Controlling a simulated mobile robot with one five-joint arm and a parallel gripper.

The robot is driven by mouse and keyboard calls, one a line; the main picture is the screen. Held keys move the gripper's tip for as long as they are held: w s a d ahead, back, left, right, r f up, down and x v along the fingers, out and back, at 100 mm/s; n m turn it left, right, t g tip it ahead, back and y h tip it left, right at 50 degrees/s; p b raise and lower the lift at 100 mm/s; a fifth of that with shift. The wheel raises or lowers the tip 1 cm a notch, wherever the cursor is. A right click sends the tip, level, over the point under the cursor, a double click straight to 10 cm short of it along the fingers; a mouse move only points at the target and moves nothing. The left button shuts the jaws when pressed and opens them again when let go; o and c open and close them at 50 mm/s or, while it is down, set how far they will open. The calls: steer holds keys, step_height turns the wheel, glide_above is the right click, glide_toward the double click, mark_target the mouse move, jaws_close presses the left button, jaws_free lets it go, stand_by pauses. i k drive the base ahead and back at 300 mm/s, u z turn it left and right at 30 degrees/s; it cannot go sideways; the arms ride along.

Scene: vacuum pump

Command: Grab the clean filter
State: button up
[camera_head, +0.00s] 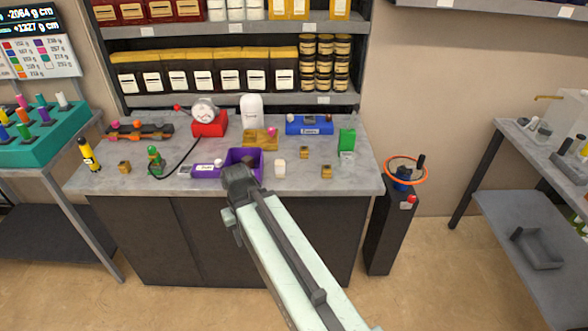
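I cannot tell for sure which item is the clean filter. A small white cylinder (280,168) stands on the grey counter, right of the purple bin (257,162). A blue tray (309,129) with a white label, too small to read surely, sits farther back and holds small items. My gripper (238,176) is in front of the purple bin in the picture and hides part of it. The white cylinder is a little to its right, apart from it. The gripper's fingers are dark and seen from behind, so whether they are open or shut does not show.
The grey counter (350,182) also bears a red gauge unit (209,126) with a black hose, a white canister (251,110), a green box (347,139) and small brown blocks. A dark pedestal with an orange ring (407,181) stands right of the counter. Shelves rise behind.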

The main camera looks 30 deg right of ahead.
mark_target(279, 164)
steer(key=z, duration=3)
steer(key=k, duration=2.4)
steer(key=u, duration=2.35)
steer(key=i, duration=1.05)
steer(key=z, duration=0.1)
